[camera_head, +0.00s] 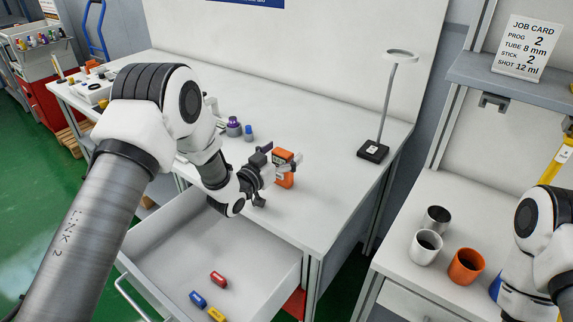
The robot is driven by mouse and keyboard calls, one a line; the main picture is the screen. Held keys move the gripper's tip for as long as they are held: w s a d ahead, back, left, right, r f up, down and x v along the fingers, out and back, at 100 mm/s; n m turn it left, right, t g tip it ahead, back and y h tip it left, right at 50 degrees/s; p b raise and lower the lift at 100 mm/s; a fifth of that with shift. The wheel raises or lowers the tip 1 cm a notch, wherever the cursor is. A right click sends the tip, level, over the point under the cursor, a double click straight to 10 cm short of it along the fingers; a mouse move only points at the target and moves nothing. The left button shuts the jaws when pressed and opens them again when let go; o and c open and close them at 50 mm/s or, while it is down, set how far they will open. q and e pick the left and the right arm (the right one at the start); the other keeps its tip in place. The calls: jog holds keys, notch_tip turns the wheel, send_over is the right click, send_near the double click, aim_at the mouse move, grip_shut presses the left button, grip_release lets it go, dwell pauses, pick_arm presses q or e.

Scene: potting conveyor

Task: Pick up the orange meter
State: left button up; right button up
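The orange meter (285,180) stands upright on the white workbench, near its front edge. It has a dark display near its top. My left gripper (274,182) is right at the meter, on its left side. Its fingers look spread apart, one by the meter's upper part and the other lower and nearer the bench edge. The fingers partly cover the meter, and any contact is hard to tell. My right arm is at the right edge, and its gripper is out of the picture.
An open drawer (161,254) below the bench holds red, blue and yellow small items. A lamp with a black base (373,151) stands right of the meter. Purple and blue-capped containers (234,127) stand behind.

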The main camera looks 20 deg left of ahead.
pick_arm(q)
jog(key=shift+s+a+r, duration=0.1)
jog(key=shift+s, duration=0.05)
jog(key=c, duration=0.5)
grip_shut()
